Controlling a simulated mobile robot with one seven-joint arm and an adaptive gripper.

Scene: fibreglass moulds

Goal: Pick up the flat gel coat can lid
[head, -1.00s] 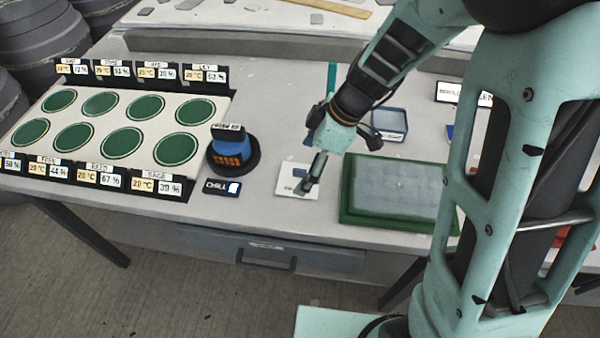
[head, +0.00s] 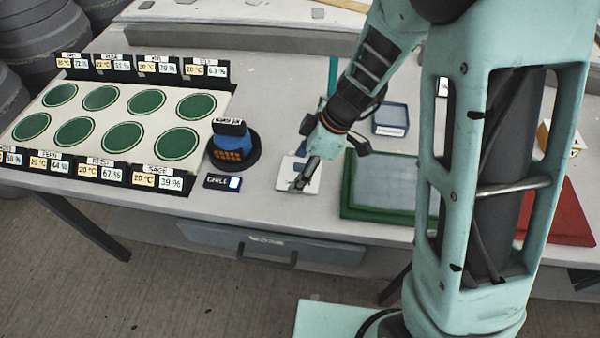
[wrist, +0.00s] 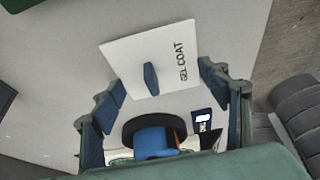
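The gel coat can lid is a flat white square plate (wrist: 140,50) marked "GEL COAT", with a small upright blue tab (wrist: 151,79) on top. In the head view the lid (head: 311,184) lies on the table between the blue round device and the green-framed board, partly hidden by my gripper (head: 300,184). In the wrist view my gripper (wrist: 161,82) is open. Its two fingers are apart, with the blue tab between the fingertips in the picture. Nothing is held. I cannot tell how high the fingertips are above the lid.
A blue device on a black round base (head: 232,150) stands left of the lid, with a "CHILL" display (head: 222,182) near it. The green-framed board (head: 347,200) is close on the right. A blue-grey box (head: 390,119) stands behind. A panel of green discs (head: 112,103) fills the left.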

